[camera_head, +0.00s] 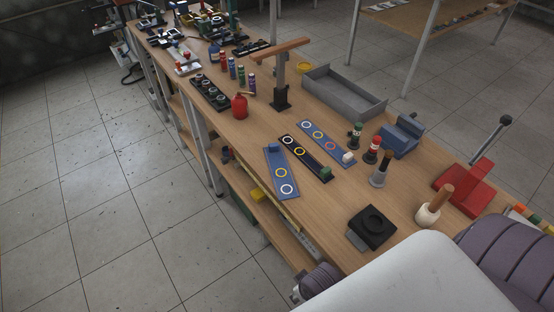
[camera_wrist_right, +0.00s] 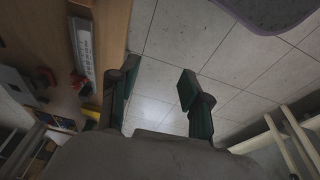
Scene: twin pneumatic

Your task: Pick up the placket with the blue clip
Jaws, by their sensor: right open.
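The placket with the blue clip is a blue strip (camera_head: 286,179) with rings, lying flat on the workbench at the left of three plackets in the head view. Its blue clip (camera_head: 273,148) sits at the far end. Beside it lie a black placket (camera_head: 301,153) with a green clip (camera_head: 325,173) and another blue placket (camera_head: 324,139) with a white clip (camera_head: 348,157). My right gripper (camera_wrist_right: 158,80) is open and empty in the right wrist view, over the tiled floor beside wooden shelving. The plackets cannot be made out in that view. My left gripper is not in view.
The workbench (camera_head: 240,143) is bare left of the plackets. A black block (camera_head: 371,228), a dark-topped metal post (camera_head: 380,171) and a red tool (camera_head: 467,187) stand to the right. A grey tray (camera_head: 345,98) and red bottle (camera_head: 239,106) stand farther back.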

